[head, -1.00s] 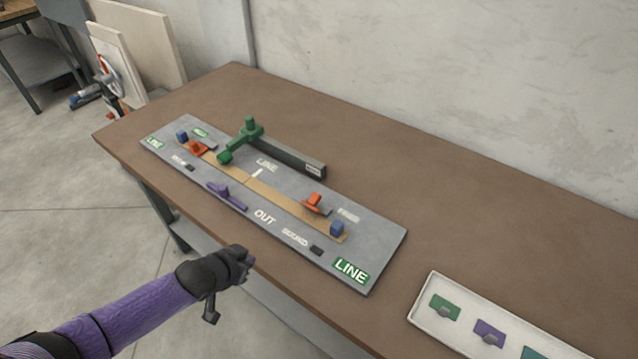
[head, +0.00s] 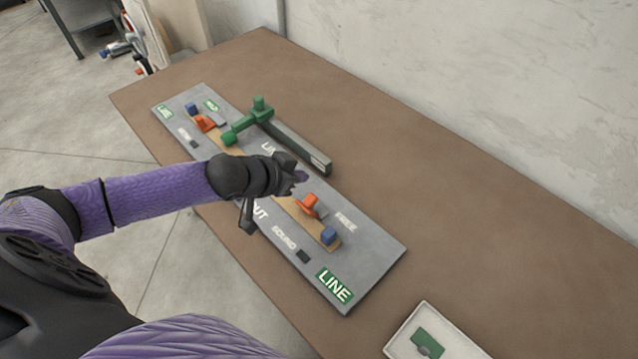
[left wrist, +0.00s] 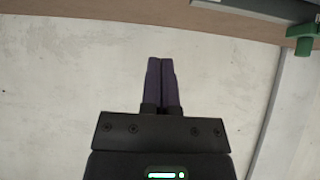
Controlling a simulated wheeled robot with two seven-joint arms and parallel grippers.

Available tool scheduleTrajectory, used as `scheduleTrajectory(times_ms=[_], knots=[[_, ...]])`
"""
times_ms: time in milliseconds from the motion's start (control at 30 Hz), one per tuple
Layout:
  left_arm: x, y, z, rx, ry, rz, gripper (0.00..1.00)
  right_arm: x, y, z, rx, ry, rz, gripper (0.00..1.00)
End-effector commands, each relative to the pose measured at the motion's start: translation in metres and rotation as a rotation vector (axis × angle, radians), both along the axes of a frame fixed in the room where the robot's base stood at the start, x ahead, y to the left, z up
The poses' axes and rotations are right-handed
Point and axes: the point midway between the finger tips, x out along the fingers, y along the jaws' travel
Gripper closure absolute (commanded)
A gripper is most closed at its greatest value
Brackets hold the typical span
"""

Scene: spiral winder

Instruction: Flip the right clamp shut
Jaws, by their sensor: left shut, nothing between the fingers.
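The right clamp (head: 310,203) is a small orange piece toward the right end of the grey board (head: 368,256), in the head view. It sits at the tan strip (head: 292,208), near a blue block (head: 329,235). Whether it stands open or shut is too small to tell. My left gripper (head: 298,177) is shut and empty. It appears just up and left of the right clamp, over the board's middle. In the left wrist view its two purple fingers (left wrist: 161,82) are together with nothing between them. My right gripper is not in view.
A green arm (head: 247,120) with a dark bar (head: 300,145) stands at the board's back. Another orange clamp (head: 204,122) and blue block (head: 192,109) are at its left end. A white tray (head: 396,345) lies at lower right. The brown table (head: 430,190) is bare behind the board.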

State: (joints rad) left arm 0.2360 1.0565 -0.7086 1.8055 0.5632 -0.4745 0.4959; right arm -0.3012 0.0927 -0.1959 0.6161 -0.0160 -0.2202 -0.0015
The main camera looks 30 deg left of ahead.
Motion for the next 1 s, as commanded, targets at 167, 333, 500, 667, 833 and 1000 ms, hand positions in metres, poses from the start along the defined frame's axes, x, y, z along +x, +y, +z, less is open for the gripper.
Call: scheduleTrajectory(times_ms=[167, 333, 500, 667, 833, 1000], knots=[[0.006, -0.002, -0.007, -0.002, -0.003, 0.002, 1.0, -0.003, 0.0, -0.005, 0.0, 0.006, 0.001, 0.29], [0.03, -0.01, -0.031, -0.005, -0.002, 0.003, 1.0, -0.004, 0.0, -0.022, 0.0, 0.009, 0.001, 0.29], [0.057, -0.02, -0.056, -0.001, -0.002, 0.001, 1.0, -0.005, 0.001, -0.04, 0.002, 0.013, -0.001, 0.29], [0.064, -0.022, -0.073, 0.002, 0.004, 0.001, 1.0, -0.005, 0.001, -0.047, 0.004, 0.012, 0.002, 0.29], [0.045, -0.016, -0.082, 0.001, 0.001, 0.001, 1.0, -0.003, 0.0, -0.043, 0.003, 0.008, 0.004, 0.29], [0.039, -0.013, -0.085, 0.001, 0.0, 0.001, 1.0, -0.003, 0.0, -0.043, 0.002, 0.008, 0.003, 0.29]])
